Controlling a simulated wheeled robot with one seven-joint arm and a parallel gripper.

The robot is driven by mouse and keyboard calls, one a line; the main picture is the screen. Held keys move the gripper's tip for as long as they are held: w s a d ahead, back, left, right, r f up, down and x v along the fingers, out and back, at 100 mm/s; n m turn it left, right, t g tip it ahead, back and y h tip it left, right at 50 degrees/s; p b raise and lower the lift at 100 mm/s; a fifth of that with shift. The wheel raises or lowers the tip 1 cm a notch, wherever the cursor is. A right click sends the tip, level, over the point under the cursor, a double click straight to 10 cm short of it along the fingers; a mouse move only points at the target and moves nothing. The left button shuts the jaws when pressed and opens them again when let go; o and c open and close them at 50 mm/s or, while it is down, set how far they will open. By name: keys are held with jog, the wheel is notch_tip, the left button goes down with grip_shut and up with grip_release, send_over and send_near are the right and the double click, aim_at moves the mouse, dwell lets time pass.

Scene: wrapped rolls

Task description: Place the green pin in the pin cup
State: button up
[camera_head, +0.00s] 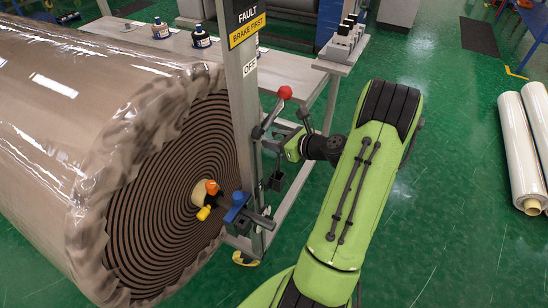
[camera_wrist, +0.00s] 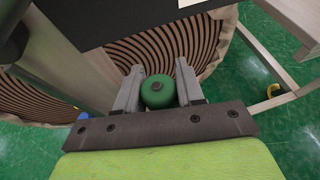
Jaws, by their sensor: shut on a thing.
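In the head view my gripper (camera_head: 279,142) is beside the grey upright post (camera_head: 243,110), just below a lever with a red knob (camera_head: 285,92). The pin cannot be made out there. I cannot identify the pin cup for certain in either view.
A large wrapped roll (camera_head: 90,130) fills the left, with orange, yellow and blue parts near its core. A pale bench (camera_head: 180,45) with dark bottles stands behind the post. White rolls (camera_head: 523,145) lie at the right.

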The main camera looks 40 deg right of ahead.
aim_at(279, 157)
notch_tip(279, 157, down, 3)
jog(key=shift+f+b, duration=0.15)
jog(key=shift+b, duration=0.55)
jog(key=f+b, duration=0.1)
jog(key=f, duration=0.2)
jog(key=shift+w+f+b, duration=0.2)
jog(key=shift+f+b, duration=0.15)
jog(key=shift+a, duration=0.1)
jog(key=o, duration=1.1)
jog(key=shift+f, duration=0.1)
